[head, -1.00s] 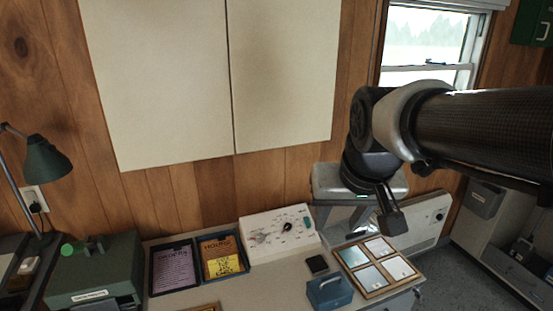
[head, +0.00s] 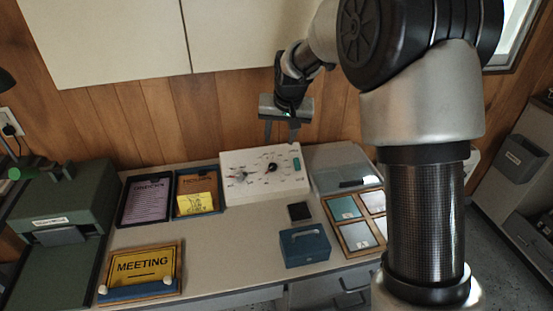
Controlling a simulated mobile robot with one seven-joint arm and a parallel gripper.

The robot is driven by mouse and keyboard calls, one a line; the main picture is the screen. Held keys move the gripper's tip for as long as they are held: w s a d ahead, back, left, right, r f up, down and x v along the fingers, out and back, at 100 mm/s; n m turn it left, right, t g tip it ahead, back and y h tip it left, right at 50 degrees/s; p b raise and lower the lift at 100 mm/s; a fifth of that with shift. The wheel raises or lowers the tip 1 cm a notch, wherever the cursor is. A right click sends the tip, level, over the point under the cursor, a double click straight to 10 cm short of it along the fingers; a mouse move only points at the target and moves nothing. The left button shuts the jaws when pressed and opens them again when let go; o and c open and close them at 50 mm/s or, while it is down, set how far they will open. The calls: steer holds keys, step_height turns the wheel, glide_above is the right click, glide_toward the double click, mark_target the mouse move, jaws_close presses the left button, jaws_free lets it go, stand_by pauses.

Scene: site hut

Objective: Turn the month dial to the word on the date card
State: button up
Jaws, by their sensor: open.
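A white panel (head: 235,196) with dial markings stands at the back of the desk. A black knob (head: 267,173) sits near its middle, and a smaller dial with a red mark (head: 240,177) is to the left. Their lettering is too small to read, so I cannot tell which is the month dial or where it points. My gripper (head: 281,134) is open and empty, its fingers pointing down above the panel's top edge, apart from the knob. I cannot identify the date card for sure; a yellow note (head: 196,206) with unreadable writing is on an orange sign (head: 199,186).
A purple sheet in a dark frame (head: 146,200) is left of the orange sign. A yellow MEETING sign (head: 142,265) stands in front. A blue box (head: 304,246), a small black square (head: 299,211) and a tray of panes (head: 334,229) are right. The middle desk is clear.

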mark_target(273, 166)
steer(key=b+x, duration=0.1)
steer(key=x, duration=1.6)
steer(key=shift+w+a+f, duration=0.1)
steer(key=shift+w+f, duration=0.05)
steer(key=c, duration=1.1)
steer(key=shift+o, duration=0.2)
steer(key=shift+f+n+b, duration=0.15)
steer(key=shift+n+b, duration=0.45)
steer(key=shift+n, duration=0.2)
steer(key=n, duration=0.3)
steer(key=shift+n+h+b, duration=0.3)
steer(key=shift+b, duration=0.05)
steer(key=o, duration=1.1)
steer(key=shift+c, duration=0.2)
steer(key=shift+r, duration=0.25)
